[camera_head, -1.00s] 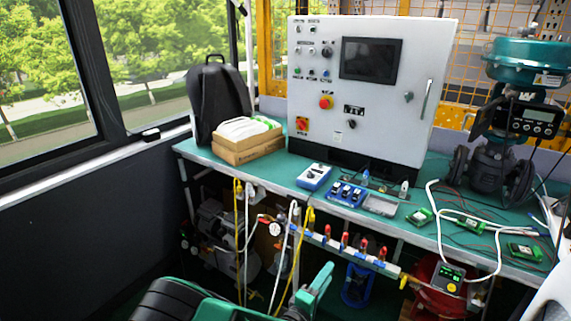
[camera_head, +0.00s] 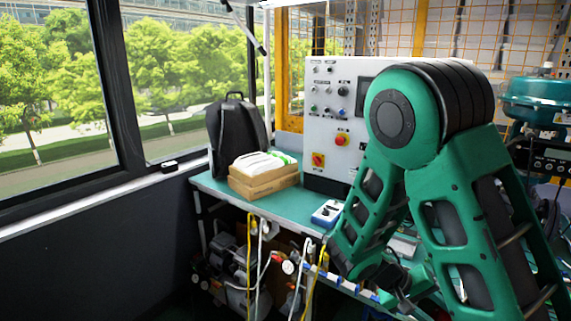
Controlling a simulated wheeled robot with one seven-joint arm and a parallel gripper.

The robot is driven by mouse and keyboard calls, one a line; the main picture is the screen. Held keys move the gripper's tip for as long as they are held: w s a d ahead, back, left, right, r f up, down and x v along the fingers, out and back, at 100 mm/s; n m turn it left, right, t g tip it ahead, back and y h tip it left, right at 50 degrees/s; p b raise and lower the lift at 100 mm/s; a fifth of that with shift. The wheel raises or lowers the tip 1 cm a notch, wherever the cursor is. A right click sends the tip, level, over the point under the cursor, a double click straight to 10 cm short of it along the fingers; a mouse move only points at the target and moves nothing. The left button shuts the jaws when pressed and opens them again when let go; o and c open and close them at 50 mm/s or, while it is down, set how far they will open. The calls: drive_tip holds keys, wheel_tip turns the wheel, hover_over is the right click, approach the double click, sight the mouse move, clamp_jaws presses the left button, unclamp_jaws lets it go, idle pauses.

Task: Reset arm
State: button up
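My green arm (camera_head: 455,190) fills the right half of the view, bent with its elbow high in front of the control cabinet. One link slopes down to the left from the elbow, and another comes down on the right. Dark and green wrist parts show low between the two links, where my gripper (camera_head: 400,285) seems to be. Its fingers are not clear, so I cannot tell whether it is open or shut or holds anything.
A green-topped bench (camera_head: 215,187) bears a white control cabinet (camera_head: 322,120), a black backpack (camera_head: 238,140), a cardboard box (camera_head: 262,185) and a blue meter (camera_head: 326,213). The teal valve actuator (camera_head: 535,98) is partly hidden by my arm. Yellow and white hoses (camera_head: 262,265) hang at the front.

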drive_tip(key=s+d+r+m+y, duration=0.2)
drive_tip(key=s+r+y, duration=0.3)
drive_tip(key=s, duration=0.5)
drive_tip(key=s+d+r+m+t+y, duration=0.1)
drive_tip(key=s+r+y, duration=0.4)
drive_tip(key=s+r, duration=0.5)
drive_tip(key=shift+s+d+m, duration=0.35)
drive_tip(key=shift+m, duration=0.45)
drive_tip(key=shift+w+f, duration=0.3)
drive_tip(key=shift+w, duration=0.3)
clamp_jaws()
idle(0.4)
